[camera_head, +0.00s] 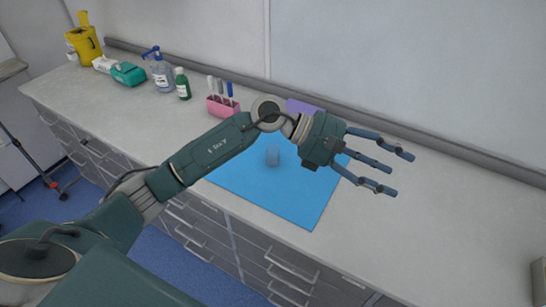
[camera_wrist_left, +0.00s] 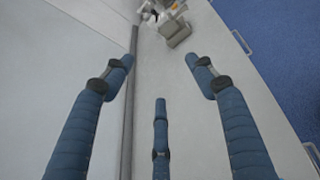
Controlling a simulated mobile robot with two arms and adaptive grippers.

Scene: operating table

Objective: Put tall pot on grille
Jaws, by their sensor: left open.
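I make out no grille for certain. My left gripper (camera_head: 399,174) is open and empty, its three fingers pointing right, above the counter just past the mat's right edge. It also shows open in the left wrist view (camera_wrist_left: 160,72). My left arm hides part of the mat. My right gripper is not in view.
A pink holder (camera_head: 222,106) with pens, a green bottle (camera_head: 183,84), a pump bottle (camera_head: 161,72) and a yellow container (camera_head: 84,44) stand at the back left. A purple item (camera_head: 302,107) lies behind my wrist.

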